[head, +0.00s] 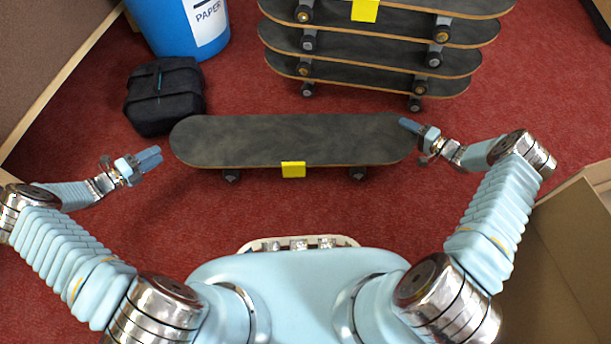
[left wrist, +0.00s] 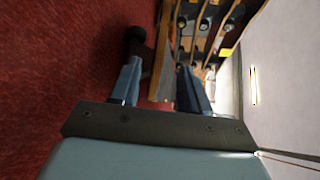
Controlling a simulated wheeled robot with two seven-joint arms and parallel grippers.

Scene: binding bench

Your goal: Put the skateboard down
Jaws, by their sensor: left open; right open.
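The skateboard (head: 290,140) is level, wheels down, with a dark grip top and a yellow tag (head: 293,170) on its near edge. I cannot tell for certain whether its wheels touch the red carpet. My left gripper (head: 158,158) is open, just off the board's left end, with a small gap. In the left wrist view the board's wooden edge (left wrist: 166,55) shows beyond and between the open fingers (left wrist: 158,85), with a dark wheel beside it. My right gripper (head: 406,128) is open at the board's right end; its fingertips overlap that end in the picture.
Several stacked skateboards (head: 372,47) stand behind, to the right. A black bag (head: 165,95) sits close to the board's left end. A blue paper bin (head: 165,25) is behind it. An open cardboard box (head: 565,250) is at the right. Carpet (head: 300,210) in front is clear.

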